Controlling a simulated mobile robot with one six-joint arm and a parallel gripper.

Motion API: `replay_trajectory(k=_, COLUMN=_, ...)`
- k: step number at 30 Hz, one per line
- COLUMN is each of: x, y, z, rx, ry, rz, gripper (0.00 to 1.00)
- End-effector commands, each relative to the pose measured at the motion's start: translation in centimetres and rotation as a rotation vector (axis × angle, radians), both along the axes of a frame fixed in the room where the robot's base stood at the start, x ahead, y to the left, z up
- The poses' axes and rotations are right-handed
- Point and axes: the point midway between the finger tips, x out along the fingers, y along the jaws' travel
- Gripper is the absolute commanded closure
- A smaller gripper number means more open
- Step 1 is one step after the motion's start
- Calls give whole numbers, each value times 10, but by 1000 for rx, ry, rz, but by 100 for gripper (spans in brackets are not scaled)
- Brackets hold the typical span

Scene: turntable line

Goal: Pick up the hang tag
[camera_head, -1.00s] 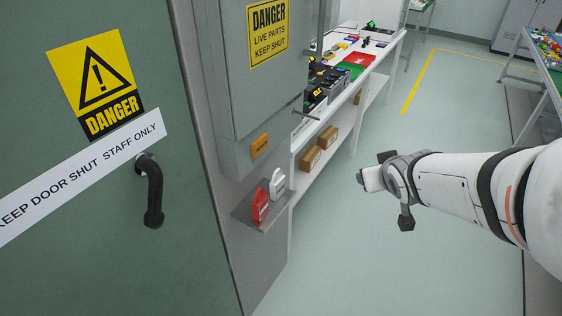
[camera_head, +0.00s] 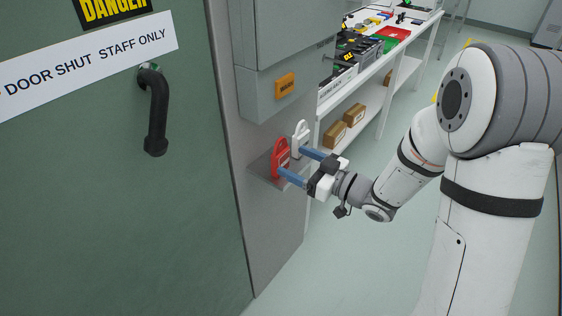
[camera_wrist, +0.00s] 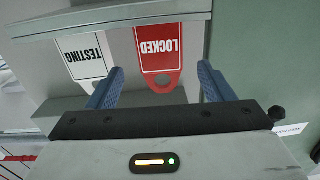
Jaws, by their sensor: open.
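Two hang tags stand upright on a small grey ledge (camera_head: 262,172) at the wall. The red tag (camera_head: 280,157) is on the near side; in the wrist view the red tag (camera_wrist: 158,48) reads LOCKED, upside down. The white tag (camera_head: 301,134) is behind it; in the wrist view the white tag (camera_wrist: 83,55) reads TESTING. My gripper (camera_head: 293,162) is open at the ledge. In the wrist view the red tag lies between the spread blue fingers of my gripper (camera_wrist: 161,72); I see gaps on both sides. The white tag is outside the left finger.
A grey cabinet with an orange label (camera_head: 286,85) hangs above the ledge. A green door with a black handle (camera_head: 155,110) is at left. A white shelf unit with cardboard boxes (camera_head: 334,136) stands behind. The floor (camera_head: 345,265) below my gripper is clear.

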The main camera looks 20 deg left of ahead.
Motion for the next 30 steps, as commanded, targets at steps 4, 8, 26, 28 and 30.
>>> replay_trajectory(k=4, x=5, y=19, z=0, rx=0, ry=0, rz=2, gripper=25)
replay_trajectory(k=8, x=12, y=38, z=0, rx=0, ry=-1, rz=1, gripper=25)
replay_trajectory(k=26, x=18, y=51, z=0, rx=-1, ry=-1, rz=-5, gripper=43)
replay_trajectory(k=28, x=19, y=50, z=0, rx=-1, ry=-1, rz=-6, gripper=48)
replay_trajectory(k=30, x=19, y=50, z=0, rx=-1, ry=-1, rz=-6, gripper=54)
